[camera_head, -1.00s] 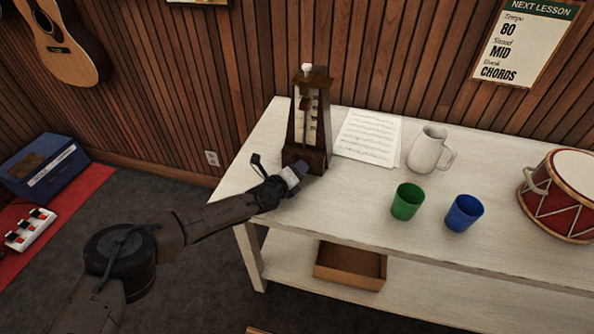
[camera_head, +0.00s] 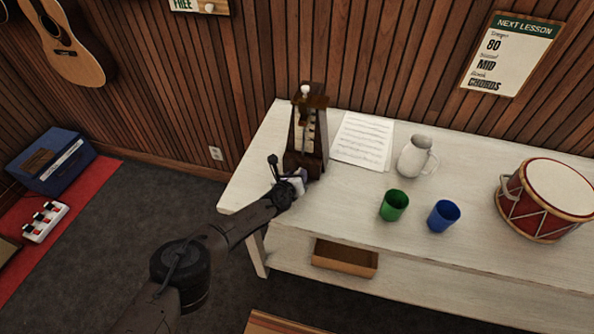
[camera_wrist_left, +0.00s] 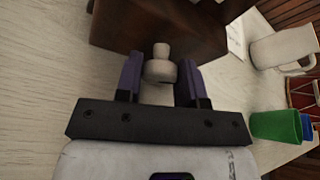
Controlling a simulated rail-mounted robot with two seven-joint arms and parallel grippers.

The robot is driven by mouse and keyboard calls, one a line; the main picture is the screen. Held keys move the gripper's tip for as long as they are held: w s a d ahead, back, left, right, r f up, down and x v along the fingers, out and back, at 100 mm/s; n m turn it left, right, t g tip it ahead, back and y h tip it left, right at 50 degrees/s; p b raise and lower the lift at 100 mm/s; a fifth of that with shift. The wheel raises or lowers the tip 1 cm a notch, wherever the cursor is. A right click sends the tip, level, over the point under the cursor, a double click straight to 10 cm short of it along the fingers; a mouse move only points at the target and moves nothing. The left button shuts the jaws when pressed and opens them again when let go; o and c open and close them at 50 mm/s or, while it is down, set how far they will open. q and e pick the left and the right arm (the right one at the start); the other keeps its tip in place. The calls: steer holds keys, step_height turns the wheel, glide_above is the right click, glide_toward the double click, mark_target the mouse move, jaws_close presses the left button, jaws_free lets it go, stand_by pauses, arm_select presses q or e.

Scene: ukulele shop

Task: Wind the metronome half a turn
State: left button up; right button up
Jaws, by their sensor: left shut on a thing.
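The metronome (camera_head: 306,162) is a dark brown wooden tapered case with a pale scale and a white knob on top. It stands upright at the left end of the white table (camera_head: 440,262). My left gripper (camera_head: 296,182) is low at its near side. In the left wrist view, the two purple fingers (camera_wrist_left: 160,80) are shut on a pale winding key (camera_wrist_left: 161,67) that sticks out of the brown case (camera_wrist_left: 160,25). The head view hides the key behind the gripper. My right gripper is not in view.
Sheet music (camera_head: 363,141) lies right of the metronome. A white jug (camera_head: 414,158), a green cup (camera_head: 394,205), a blue cup (camera_head: 444,216) and a red drum (camera_head: 545,200) stand further right. An open brown box (camera_head: 345,258) sits on the lower shelf.

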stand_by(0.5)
arm_select(q)
steer(key=o, duration=0.9)
steer(key=shift+s+r+p, duration=0.2)
steer(key=shift+p, duration=0.55)
steer(key=p+v, duration=0.5)
steer(key=p, duration=0.1)
steer(key=shift+r, duration=0.2)
steer(key=p+v, duration=0.4)
steer(key=v, duration=0.2)
steer(key=shift+s+a, duration=0.1)
steer(key=shift+s, duration=0.35)
steer(key=shift+s+a+r+p, duration=0.2)
steer(key=shift+s+p, duration=0.1)
steer(key=shift+s, duration=0.3)
